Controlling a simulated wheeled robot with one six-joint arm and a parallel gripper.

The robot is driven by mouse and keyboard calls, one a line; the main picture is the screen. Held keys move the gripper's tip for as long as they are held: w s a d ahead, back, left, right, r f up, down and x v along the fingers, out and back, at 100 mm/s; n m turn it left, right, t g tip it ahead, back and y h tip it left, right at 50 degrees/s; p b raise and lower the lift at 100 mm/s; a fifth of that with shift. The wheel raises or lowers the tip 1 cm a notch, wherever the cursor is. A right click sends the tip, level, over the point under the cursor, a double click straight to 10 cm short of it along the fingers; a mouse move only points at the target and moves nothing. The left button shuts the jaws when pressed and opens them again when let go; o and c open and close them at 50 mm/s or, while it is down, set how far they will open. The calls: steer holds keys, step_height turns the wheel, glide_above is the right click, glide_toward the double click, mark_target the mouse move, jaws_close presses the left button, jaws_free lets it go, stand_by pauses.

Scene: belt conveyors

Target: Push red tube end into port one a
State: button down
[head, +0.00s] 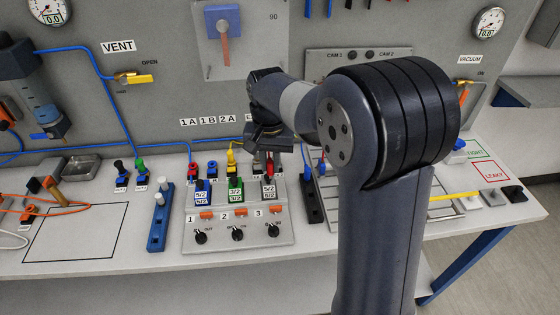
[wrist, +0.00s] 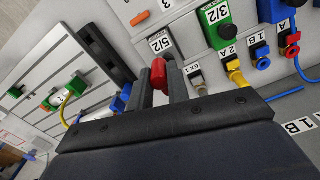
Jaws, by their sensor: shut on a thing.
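My gripper (head: 268,160) is low over the third valve block at the right of the valve panel. In the wrist view its fingers (wrist: 161,80) are shut about a red piece (wrist: 158,74). I cannot tell whether this is a red tube end or the red top of valve three (head: 268,188). The label 1A stands by a port with a red fitting (head: 193,168), left of my gripper in the head view. That fitting, red and blue, is at the right in the wrist view (wrist: 291,50). Whether a tube is fully seated there is unclear.
A blue fitting (head: 212,169) stands at 1B and a yellow tube (head: 232,157) at 2A. Valves with blue and green tops (head: 236,184) stand left of my gripper. A dark rack (head: 312,200) is close at its right, and a blue rack (head: 158,225) stands left of the panel.

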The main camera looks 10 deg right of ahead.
steer(key=w+a+f+p, duration=0.1)
steer(key=w+a+p, duration=0.4)
steer(key=a, duration=0.6)
steer(key=w+a+f+p, duration=0.1)
steer(key=w+a+p, duration=0.5)
steer(key=w+a, duration=0.3)
steer(key=shift+w+a, duration=0.25)
steer(key=shift+a, duration=1.3)
steer(key=shift+f, duration=0.15)
steer(key=shift+f+b, duration=0.85)
steer(key=shift+f, duration=1.25)
